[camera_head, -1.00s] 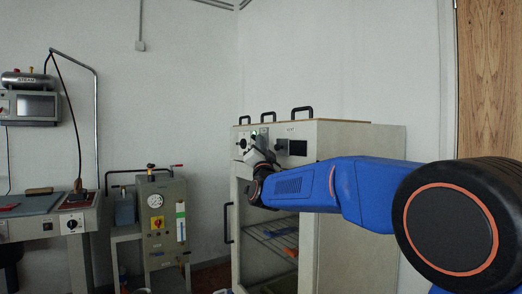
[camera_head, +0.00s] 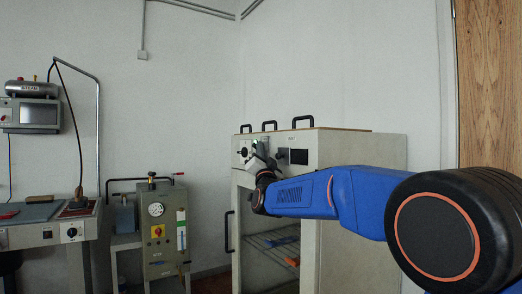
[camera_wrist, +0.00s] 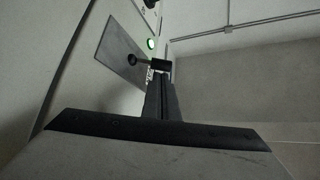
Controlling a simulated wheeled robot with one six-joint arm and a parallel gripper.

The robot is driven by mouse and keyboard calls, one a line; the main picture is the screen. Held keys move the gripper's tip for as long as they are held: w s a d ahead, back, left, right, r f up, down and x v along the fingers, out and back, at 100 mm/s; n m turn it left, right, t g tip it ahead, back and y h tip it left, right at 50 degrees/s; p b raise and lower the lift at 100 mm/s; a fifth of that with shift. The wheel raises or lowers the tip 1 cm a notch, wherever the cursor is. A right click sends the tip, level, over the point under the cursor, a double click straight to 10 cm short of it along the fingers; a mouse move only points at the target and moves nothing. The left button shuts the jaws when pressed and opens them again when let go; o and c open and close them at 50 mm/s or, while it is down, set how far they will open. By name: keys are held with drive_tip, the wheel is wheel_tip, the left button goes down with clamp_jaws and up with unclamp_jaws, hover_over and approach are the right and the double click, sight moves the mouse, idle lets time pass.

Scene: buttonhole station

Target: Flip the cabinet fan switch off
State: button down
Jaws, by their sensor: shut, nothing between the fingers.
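The pale cabinet (camera_head: 362,150) stands right of centre in the head view, with controls along its upper front. My gripper (camera_head: 257,151) is shut and empty, up at these controls. In the wrist view my gripper (camera_wrist: 160,76) reaches close to a black lever with a ball end (camera_wrist: 133,60), which lies across a grey plate (camera_wrist: 118,46). I cannot tell whether the fingertips touch it, nor whether it is the fan switch. A green lamp (camera_wrist: 151,43) glows just beyond. The fingers partly hide the fittings and small lettering there.
A dial (camera_head: 243,152) sits left of my gripper and a dark panel (camera_head: 299,156) right of it. Black handles (camera_head: 303,121) stand on the cabinet top. A grey gauge unit (camera_head: 164,230) and a workbench (camera_head: 38,236) stand to the left.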

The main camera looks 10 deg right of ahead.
drive_tip(key=shift+f+n+t+y, duration=0.2)
drive_tip(key=shift+n+t+y, duration=0.1)
drive_tip(key=shift+n+y, duration=0.55)
drive_tip(key=shift+a+f+n+y, duration=0.15)
drive_tip(key=shift+f+n+y, duration=1.05)
drive_tip(key=shift+n, duration=0.25)
drive_tip(key=shift+f, duration=0.15)
idle(0.3)
drive_tip(key=shift+f, duration=0.1)
